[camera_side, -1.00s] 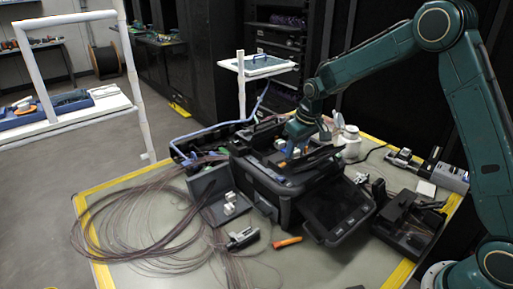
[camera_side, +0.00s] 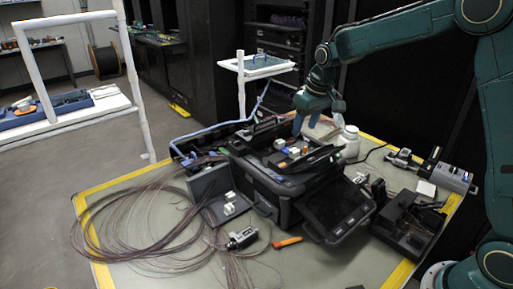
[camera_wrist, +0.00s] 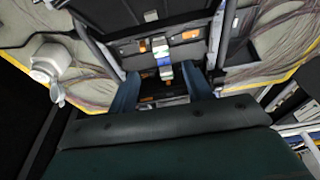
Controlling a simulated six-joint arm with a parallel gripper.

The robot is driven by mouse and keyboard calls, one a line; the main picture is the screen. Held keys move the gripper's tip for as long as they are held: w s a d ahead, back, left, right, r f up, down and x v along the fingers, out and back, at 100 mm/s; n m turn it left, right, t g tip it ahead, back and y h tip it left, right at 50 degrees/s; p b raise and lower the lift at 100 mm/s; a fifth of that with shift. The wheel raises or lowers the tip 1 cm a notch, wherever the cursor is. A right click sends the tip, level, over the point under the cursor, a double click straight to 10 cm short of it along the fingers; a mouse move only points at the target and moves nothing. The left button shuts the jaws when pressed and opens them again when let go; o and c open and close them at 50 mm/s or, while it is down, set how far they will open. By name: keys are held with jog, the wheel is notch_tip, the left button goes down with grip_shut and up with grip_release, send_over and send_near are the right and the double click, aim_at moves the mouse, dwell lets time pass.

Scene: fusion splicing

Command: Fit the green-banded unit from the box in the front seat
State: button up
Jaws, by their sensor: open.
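My gripper (camera_side: 318,108) is raised above the far side of the black splicer (camera_side: 275,185), open and empty, its blue fingers pointing down. Its two fingers (camera_wrist: 160,92) also show spread apart in the wrist view. In the splicer's open top sit a white block (camera_side: 279,144) and another small pale unit (camera_side: 293,153). In the wrist view, a unit with white, green and blue parts (camera_wrist: 164,62) lies in the splicer, seen between the fingers and apart from them. How fully it is seated I cannot tell. The grey open box (camera_side: 203,184) left of the splicer holds white blocks (camera_side: 230,202).
A white bottle (camera_side: 349,142) stands behind the splicer, near my gripper. A screen (camera_side: 335,207) leans out at its front. A black device (camera_side: 408,222) is on the right. Loose fibres (camera_side: 135,225) cover the table's left. An orange-handled tool (camera_side: 287,242) lies in front.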

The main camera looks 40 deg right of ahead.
jog(key=shift+v, duration=2.4)
jog(key=shift+a, duration=0.1)
jog(key=s+a+r+t, duration=0.1)
jog(key=s+a+r, duration=0.15)
jog(key=s, duration=0.55)
jog(key=s+a+r, duration=0.2)
jog(key=s+r, duration=0.2)
jog(key=s, duration=0.4)
jog(key=s+a+f+t, duration=0.1)
jog(key=s+f, duration=0.1)
jog(key=s, duration=1.3)
jog(key=shift+a+f+t, duration=0.4)
